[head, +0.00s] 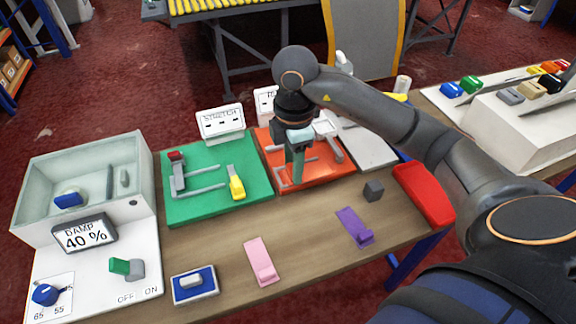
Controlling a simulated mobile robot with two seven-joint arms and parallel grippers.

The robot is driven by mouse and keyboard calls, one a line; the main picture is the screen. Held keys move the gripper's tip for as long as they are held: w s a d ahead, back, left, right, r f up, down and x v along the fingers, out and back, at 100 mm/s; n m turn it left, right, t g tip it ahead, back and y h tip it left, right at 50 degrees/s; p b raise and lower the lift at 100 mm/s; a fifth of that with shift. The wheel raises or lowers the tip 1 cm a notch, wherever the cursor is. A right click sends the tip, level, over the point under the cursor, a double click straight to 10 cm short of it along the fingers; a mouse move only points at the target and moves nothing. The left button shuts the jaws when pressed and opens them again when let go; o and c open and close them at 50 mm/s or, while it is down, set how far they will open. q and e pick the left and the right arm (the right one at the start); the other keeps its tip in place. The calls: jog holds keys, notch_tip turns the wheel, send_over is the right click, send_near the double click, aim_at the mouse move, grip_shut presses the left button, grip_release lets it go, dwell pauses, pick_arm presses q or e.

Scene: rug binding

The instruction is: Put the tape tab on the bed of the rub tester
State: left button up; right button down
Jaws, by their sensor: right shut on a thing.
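The rub tester (346,168) has an orange-red bed with grey bars and a grey arm, and stands at the back of the table. My right gripper (297,176) points down over the left part of this bed. It is shut on a slim grey-green piece that looks like the tape tab, mostly hidden by the fingers. I cannot tell whether the piece touches the bed. My left gripper is out of view.
A green stretch tester (200,209) with a yellow tab (236,184) stands to the left. A pink tab (261,262), a purple tab (355,227), a dark cube (373,190) and a red tray (423,194) lie nearby. A damp box (80,180) is far left.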

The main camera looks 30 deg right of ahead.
jog(key=w+d+f, duration=0.1)
jog(key=w+f, duration=0.1)
jog(key=w+d+f, duration=0.1)
jog(key=w+f, duration=0.1)
jog(key=w, duration=0.1)
jog(key=w+d+f, duration=0.1)
jog(key=w+f, duration=0.1)
jog(key=f, duration=0.1)
jog(key=shift+w+d, duration=0.25)
jog(key=shift+d, duration=0.1)
jog(key=shift+w+d+f, duration=0.1)
jog(key=shift+w+f, duration=0.05)
jog(key=shift+f, duration=0.05)
jog(key=shift+w+f, duration=0.1)
jog(key=shift+f, duration=1.7)
jog(key=shift+c, duration=2.1)
grip_release()
notch_tip(320, 180, up, 12)
jog(key=shift+r, duration=0.15)
